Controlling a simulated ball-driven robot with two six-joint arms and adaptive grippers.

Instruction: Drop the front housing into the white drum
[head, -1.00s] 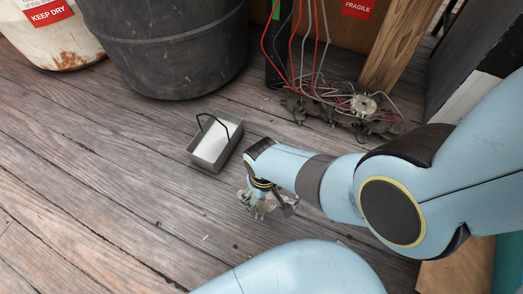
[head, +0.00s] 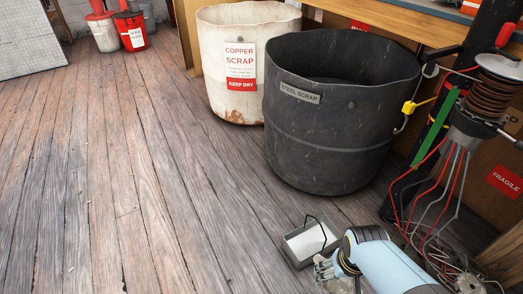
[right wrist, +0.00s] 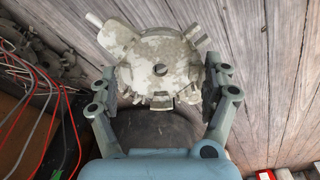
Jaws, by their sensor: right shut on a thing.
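The white drum (head: 222,70), rust-stained and labelled COPPER SCRAP, stands at the top middle of the head view. The front housing (right wrist: 160,72) is a pale, mottled round metal casting with lugs and a centre hole. In the right wrist view it sits between the two fingers of my right gripper (right wrist: 165,85), which is shut on it. In the head view my right gripper (head: 330,272) is low at the bottom, well in front of the drums, and mostly hides the housing. My left gripper is not in view.
A black STEEL SCRAP drum (head: 325,145) stands between my right gripper and the white drum. A small grey tray (head: 290,250) with a black handle lies beside my gripper. Red and grey wires (head: 430,215) hang at the right. The plank floor at left is clear.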

